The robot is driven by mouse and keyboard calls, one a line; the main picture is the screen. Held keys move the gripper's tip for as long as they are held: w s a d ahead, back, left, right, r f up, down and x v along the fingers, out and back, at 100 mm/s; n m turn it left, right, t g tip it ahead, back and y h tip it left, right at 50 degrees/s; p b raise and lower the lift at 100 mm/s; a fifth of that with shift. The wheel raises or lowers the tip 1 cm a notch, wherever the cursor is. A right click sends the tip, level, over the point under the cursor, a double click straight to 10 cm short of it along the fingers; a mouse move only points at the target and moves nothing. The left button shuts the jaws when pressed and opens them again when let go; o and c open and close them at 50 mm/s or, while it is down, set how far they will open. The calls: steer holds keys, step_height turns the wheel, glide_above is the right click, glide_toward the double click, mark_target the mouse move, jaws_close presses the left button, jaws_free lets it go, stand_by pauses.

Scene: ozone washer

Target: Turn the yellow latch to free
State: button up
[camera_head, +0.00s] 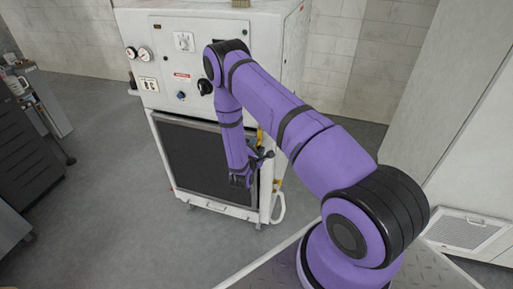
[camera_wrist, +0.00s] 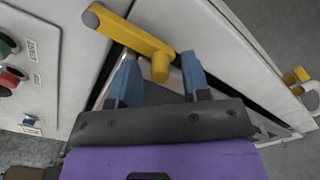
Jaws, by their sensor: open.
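The yellow latch (camera_wrist: 135,35) is at the top of the wrist view. It is a bar running from upper left down to the right, with a short rounded end (camera_wrist: 160,68) pointing toward me. My gripper (camera_wrist: 158,56) is open, with one blue finger on each side of that rounded end. I cannot tell whether either finger touches it. In the head view a small yellow part of the latch (camera_head: 260,136) shows at the right edge of the washer's dark front panel. My gripper (camera_head: 266,155) is beside it, partly hidden by my arm.
The white washer (camera_head: 165,97) has gauges, switches and a dark front panel (camera_head: 190,158). A second yellow piece (camera_wrist: 296,76) is at the right of the wrist view. Red and green buttons (camera_wrist: 10,70) are at the left. Open grey floor (camera_head: 110,190) lies left of the washer.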

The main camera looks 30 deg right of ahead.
jaws_close()
steer(key=shift+s, duration=0.1)
steer(key=n, duration=0.1)
steer(key=s+d+n, duration=0.1)
steer(key=n, duration=0.1)
steer(key=shift+s+r, duration=0.15)
steer(key=shift+s, duration=0.1)
steer(key=s+d+r+n, duration=0.3)
steer(key=r+n, duration=0.3)
steer(key=n, duration=0.9)
steer(key=shift+s+r, duration=0.35)
steer(key=shift+s, duration=0.05)
steer(key=shift+d, duration=0.1)
